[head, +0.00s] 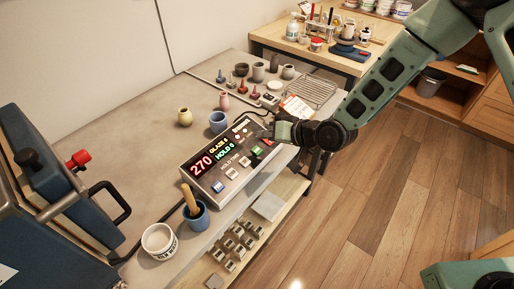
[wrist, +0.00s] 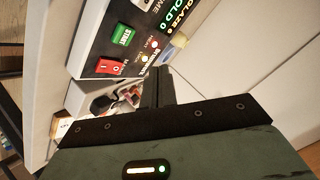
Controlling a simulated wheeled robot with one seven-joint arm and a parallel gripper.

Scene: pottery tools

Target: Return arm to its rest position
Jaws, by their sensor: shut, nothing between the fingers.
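My green arm reaches in from the upper right in the head view. My gripper (head: 284,131) is at the right end of the control box (head: 228,165), close to its red and green buttons. I cannot tell if it touches the box. In the wrist view my gripper (wrist: 160,88) shows its dark fingers together with nothing between them. The box's green START button (wrist: 121,35) and red switch (wrist: 109,66) lie just beyond, to the left.
A blue kiln-like machine (head: 60,200) stands at left. A blue cup (head: 196,215) with a wooden-handled tool and a white tub (head: 159,241) sit at the table's front edge. Small pots (head: 184,117) and a wire rack (head: 312,90) stand behind the box. The wooden floor (head: 400,190) at right is clear.

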